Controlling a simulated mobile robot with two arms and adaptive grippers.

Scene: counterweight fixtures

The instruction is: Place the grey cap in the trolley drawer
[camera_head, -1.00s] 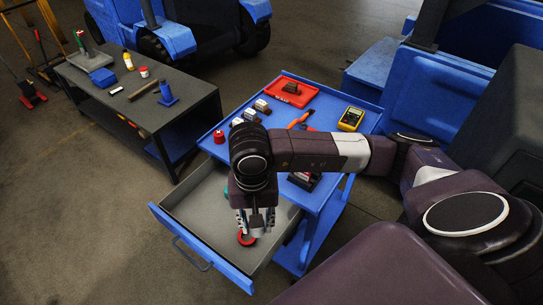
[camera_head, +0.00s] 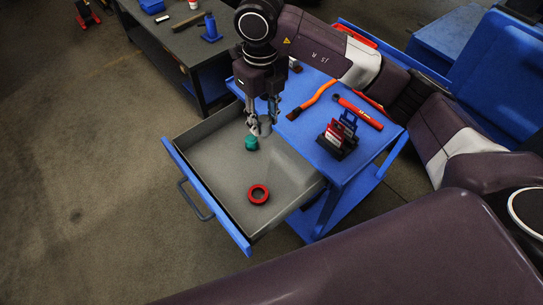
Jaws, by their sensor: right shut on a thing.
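The trolley drawer (camera_head: 205,150) is pulled out from the blue trolley and open at the top. A teal cap (camera_head: 251,143) and a red ring (camera_head: 258,194) lie on its grey floor. My right gripper (camera_head: 262,124) points down over the back part of the drawer, close to the teal cap in the picture. It is shut on a small grey thing, apparently the grey cap (camera_head: 265,129), mostly hidden by the fingers. Its height above the drawer floor is hard to tell. My left gripper is not in view.
The trolley top (camera_head: 312,133) carries an orange-handled brush (camera_head: 311,101), a red tool (camera_head: 358,112) and a black holder with red items (camera_head: 338,139). A dark workbench (camera_head: 200,48) stands behind at the left. The drawer's front middle is free around the red ring.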

